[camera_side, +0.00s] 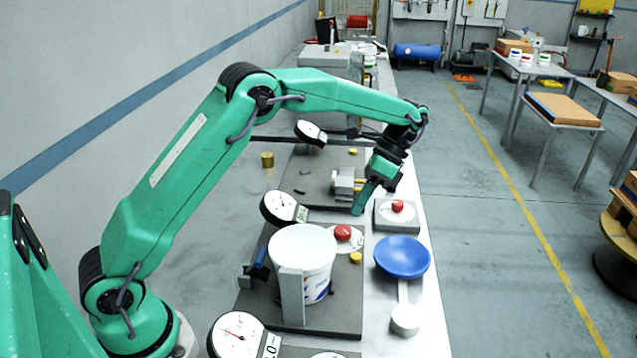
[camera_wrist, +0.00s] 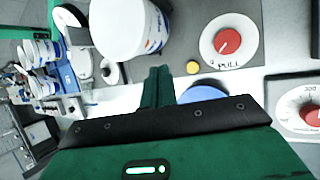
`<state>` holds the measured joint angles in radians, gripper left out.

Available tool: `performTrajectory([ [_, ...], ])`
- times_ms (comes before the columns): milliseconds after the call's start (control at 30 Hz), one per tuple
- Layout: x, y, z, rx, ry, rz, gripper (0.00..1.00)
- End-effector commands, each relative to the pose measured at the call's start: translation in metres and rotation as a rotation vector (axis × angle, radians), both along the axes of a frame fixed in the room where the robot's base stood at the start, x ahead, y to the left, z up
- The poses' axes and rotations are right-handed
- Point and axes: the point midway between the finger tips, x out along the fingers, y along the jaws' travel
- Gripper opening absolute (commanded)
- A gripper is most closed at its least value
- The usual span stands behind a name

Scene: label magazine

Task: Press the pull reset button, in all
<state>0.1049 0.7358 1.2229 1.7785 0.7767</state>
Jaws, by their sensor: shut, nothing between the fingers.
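The pull reset button is a red knob on a white disc; the wrist view shows "PULL" printed on its disc (camera_wrist: 227,41). In the side view this red button (camera_side: 342,232) sits on a grey plate beside the white bucket. My gripper (camera_side: 358,211) is shut and empty, pointing down behind and slightly right of the button. In the wrist view my gripper (camera_wrist: 159,70) shows as closed green fingers, left of the knob and apart from it. Contact is not visible. A second red knob (camera_side: 398,206) on a grey box is also in the wrist view (camera_wrist: 313,115), with a number scale.
A white bucket (camera_side: 302,250) stands left of the pull button. A yellow knob (camera_side: 356,258) is close in front of it. A blue bowl (camera_side: 402,255) lies to the right. Dial gauges (camera_side: 283,207) stand to the left. A grey block (camera_side: 345,183) is behind my gripper.

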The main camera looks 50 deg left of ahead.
Motion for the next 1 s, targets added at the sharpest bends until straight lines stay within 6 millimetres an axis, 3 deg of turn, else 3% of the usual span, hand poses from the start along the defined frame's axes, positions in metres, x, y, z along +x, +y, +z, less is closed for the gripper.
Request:
performTrajectory([
  [200, 0.006, -0.003, -0.014, -0.014, 0.048, -0.032, 0.0],
  [1000, 0.006, -0.003, -0.027, -0.017, 0.058, -0.037, 0.0],
])
